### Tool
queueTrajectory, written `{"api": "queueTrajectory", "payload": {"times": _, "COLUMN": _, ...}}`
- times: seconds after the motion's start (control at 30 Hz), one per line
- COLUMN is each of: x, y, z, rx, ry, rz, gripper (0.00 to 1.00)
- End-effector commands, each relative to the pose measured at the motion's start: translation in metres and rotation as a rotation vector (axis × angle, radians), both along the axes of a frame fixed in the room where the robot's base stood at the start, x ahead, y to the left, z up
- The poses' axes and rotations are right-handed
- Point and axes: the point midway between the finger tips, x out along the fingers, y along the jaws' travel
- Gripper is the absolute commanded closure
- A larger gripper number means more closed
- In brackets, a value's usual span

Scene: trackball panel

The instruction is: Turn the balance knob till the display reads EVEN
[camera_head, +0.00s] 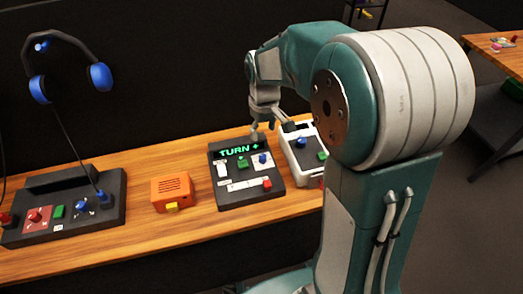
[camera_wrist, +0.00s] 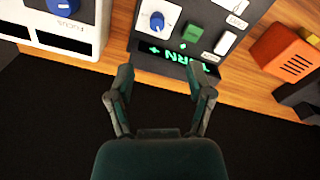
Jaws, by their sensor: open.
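A black panel (camera_head: 240,202) stands on the bench, and its green display (camera_head: 239,148) reads "TURN +". The panel carries a blue knob (camera_head: 263,159), which I take to be the balance knob, though its label is not legible. In the wrist view the blue knob (camera_wrist: 157,22) has a white pointer line, and the display (camera_wrist: 207,74) shows upside down, partly hidden behind a fingertip. My gripper (camera_head: 259,134) is above the panel's back edge. In the wrist view my gripper (camera_wrist: 163,90) is open and empty, its fingers apart from the knob.
A green button (camera_wrist: 192,33) and white switches sit beside the knob. A white box (camera_wrist: 96,30) marked FOCUS with a blue knob stands close by. An orange box (camera_head: 172,192) is left of the panel. A headphone stand with a control base (camera_head: 107,214) is farther left.

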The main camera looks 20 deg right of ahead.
Motion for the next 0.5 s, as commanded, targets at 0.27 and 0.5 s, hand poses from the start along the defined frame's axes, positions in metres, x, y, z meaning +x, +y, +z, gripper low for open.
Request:
{"api": "queueTrajectory", "payload": {"times": 0.27, "x": 0.012, "y": 0.0, "z": -0.022, "rx": 0.0, "ry": 0.033, "rz": 0.03, "gripper": 0.33}}
{"api": "queueTrajectory", "payload": {"times": 0.5, "x": 0.011, "y": 0.0, "z": -0.058, "rx": -0.001, "ry": 0.037, "rz": 0.029, "gripper": 0.33}}
